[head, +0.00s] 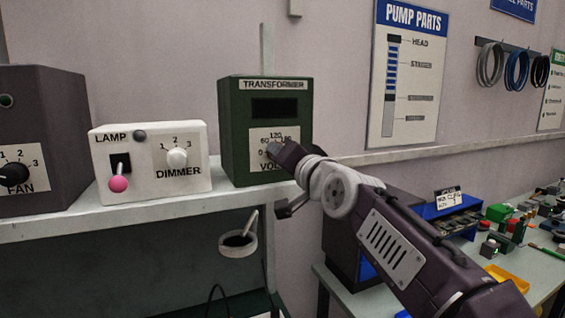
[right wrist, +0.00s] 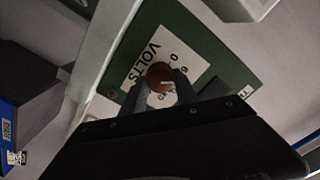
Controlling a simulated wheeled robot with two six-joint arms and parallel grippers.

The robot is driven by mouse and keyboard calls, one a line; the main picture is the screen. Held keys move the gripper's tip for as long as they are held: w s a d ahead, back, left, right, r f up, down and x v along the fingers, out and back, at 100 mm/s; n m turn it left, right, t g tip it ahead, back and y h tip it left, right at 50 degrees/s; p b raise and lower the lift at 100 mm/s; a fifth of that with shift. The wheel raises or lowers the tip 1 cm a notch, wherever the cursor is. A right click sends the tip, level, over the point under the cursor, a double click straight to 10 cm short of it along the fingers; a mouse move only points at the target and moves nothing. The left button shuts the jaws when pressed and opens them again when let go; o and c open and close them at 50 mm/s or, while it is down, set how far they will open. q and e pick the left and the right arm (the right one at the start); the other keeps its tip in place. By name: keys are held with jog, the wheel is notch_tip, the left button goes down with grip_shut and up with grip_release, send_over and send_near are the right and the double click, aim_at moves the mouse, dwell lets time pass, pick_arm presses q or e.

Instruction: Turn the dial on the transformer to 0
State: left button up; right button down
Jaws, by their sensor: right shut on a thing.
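The green transformer (head: 234,130) stands on the shelf with a dark display window and a white VOLTS scale plate. My right gripper (head: 281,151) is at this plate and covers most of its dial in the head view. In the right wrist view the brown round dial (right wrist: 160,77) sits between the fingers of my right gripper (right wrist: 163,86), which are shut on it. A light pointer mark shows on the dial, but I cannot tell which number it points at. The 0 (right wrist: 171,57) is printed beside the dial. My left gripper is not in view.
Left of the transformer stand a white lamp and dimmer box (head: 150,185) with a pink-tipped lever and a dark fan box (head: 45,110). A cluttered workbench is at the right.

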jog(key=n+b, duration=0.1)
jog(key=n, duration=0.2)
jog(key=n+b, duration=0.1)
jog(key=n, duration=0.2)
jog(key=f+n+b, duration=0.1)
jog(key=n, duration=0.3)
jog(key=shift+w+b, duration=0.1)
jog(key=shift+b, duration=0.25)
jog(key=shift+r+n, duration=0.1)
jog(key=shift+n, duration=0.3)
jog(key=c, duration=0.9)
grip_release()
jog(key=shift+d, duration=0.1)
jog(key=shift+c, duration=0.2)
jog(key=shift+r, duration=0.2)
